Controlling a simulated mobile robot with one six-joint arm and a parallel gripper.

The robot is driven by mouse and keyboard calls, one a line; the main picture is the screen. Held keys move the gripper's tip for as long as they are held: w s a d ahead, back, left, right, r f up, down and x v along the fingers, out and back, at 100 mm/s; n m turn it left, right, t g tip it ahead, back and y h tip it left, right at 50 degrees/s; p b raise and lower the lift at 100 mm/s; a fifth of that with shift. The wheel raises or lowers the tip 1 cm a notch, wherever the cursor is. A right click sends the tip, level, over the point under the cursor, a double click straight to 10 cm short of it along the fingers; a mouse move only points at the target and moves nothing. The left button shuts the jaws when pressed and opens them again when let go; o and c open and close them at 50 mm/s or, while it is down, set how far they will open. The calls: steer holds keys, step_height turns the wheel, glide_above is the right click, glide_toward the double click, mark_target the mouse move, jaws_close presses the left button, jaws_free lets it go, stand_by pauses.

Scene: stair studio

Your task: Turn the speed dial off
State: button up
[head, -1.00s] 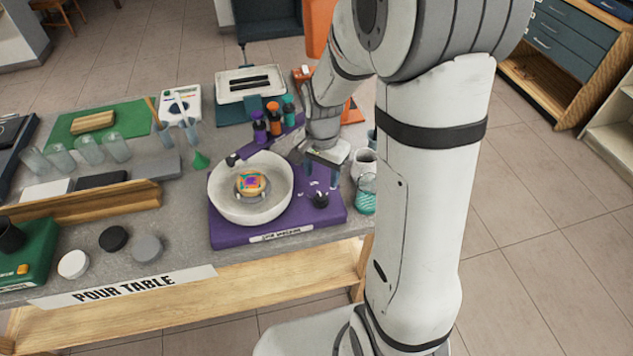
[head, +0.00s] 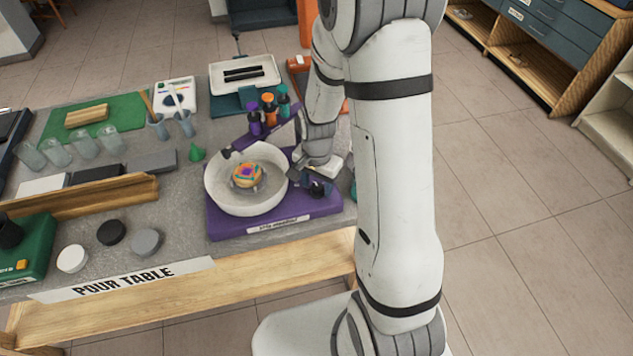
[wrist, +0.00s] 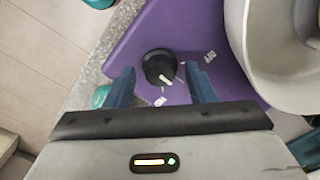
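The speed dial is a black round knob (wrist: 159,67) with a white pointer line, on the purple base (head: 235,227) of the spin machine. In the wrist view its pointer aims down and to the right, and white marks are printed on the base around it. My gripper (wrist: 160,86) is open, with one blue finger on each side of the knob and gaps between. The fingers do not visibly touch it. In the head view my gripper (head: 318,180) is over the right part of the base and partly hides the dial.
A white round bowl (head: 222,197) with a multicoloured round piece (head: 247,175) inside sits left of the dial. Purple, orange and teal bottles (head: 269,107) stand behind. Floor is open beyond the table's right edge.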

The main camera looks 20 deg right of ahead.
steer(key=c, duration=0.9)
steer(key=shift+n, duration=0.3)
steer(key=n+b, duration=0.2)
steer(key=n, duration=0.1)
steer(key=shift+f+n, duration=0.1)
steer(key=shift+n, duration=0.2)
steer(key=n+b, duration=0.2)
steer(key=n, duration=0.2)
steer(key=shift+n, duration=0.3)
steer(key=o, duration=1)
